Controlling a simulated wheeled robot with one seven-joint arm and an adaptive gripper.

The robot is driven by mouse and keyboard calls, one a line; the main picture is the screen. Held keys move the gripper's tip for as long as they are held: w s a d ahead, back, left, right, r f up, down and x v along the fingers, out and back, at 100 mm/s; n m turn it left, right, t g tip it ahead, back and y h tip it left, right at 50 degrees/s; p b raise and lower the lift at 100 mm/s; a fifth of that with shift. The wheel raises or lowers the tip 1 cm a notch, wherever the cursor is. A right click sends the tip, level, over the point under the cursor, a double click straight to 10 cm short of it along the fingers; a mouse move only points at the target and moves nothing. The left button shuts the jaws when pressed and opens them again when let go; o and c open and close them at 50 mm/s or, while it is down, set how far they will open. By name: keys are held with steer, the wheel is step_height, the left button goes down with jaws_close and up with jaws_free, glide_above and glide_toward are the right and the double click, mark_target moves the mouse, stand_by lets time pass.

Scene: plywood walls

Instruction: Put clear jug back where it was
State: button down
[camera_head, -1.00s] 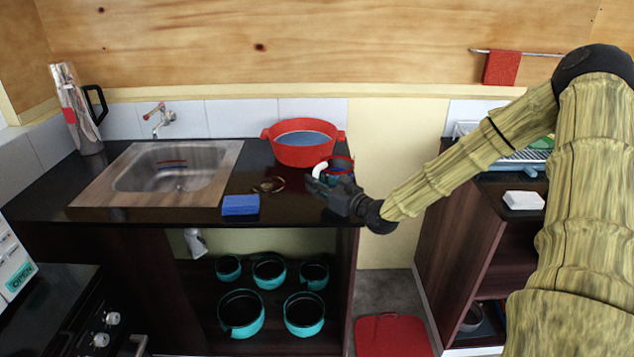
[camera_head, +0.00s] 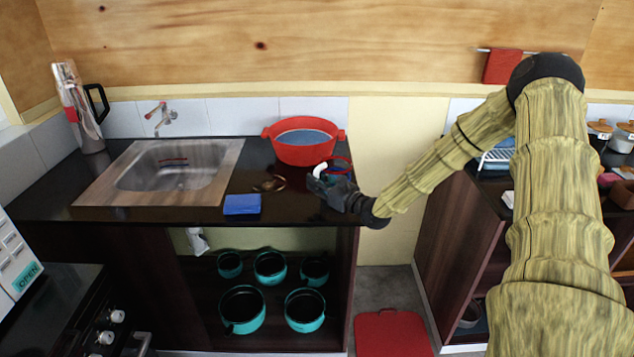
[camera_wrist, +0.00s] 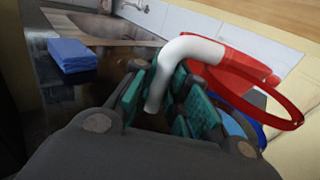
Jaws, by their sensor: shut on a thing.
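The clear jug (camera_head: 342,161) is see-through, with a red rim, a blue ring at its base and a white bent handle. It is at the right end of the dark counter (camera_head: 285,206), in front of the red pot. In the wrist view its white handle (camera_wrist: 190,48) runs between the green finger pads, and its rim is to the right. My gripper (camera_head: 324,182) is shut on this handle. My fingers hide part of the jug in the head view. I cannot tell whether its base touches the counter.
The red pot (camera_head: 304,149) stands close behind the jug. A blue sponge (camera_head: 242,204) and a small brownish ring-shaped item (camera_head: 269,184) lie to the left. The sink (camera_head: 172,168) is further left. A gap separates this counter from the right-hand cabinet (camera_head: 461,220).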

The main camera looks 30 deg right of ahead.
steer(key=shift+f, duration=0.2)
steer(key=shift+f, duration=0.1)
steer(key=c, duration=1.4)
jaws_free()
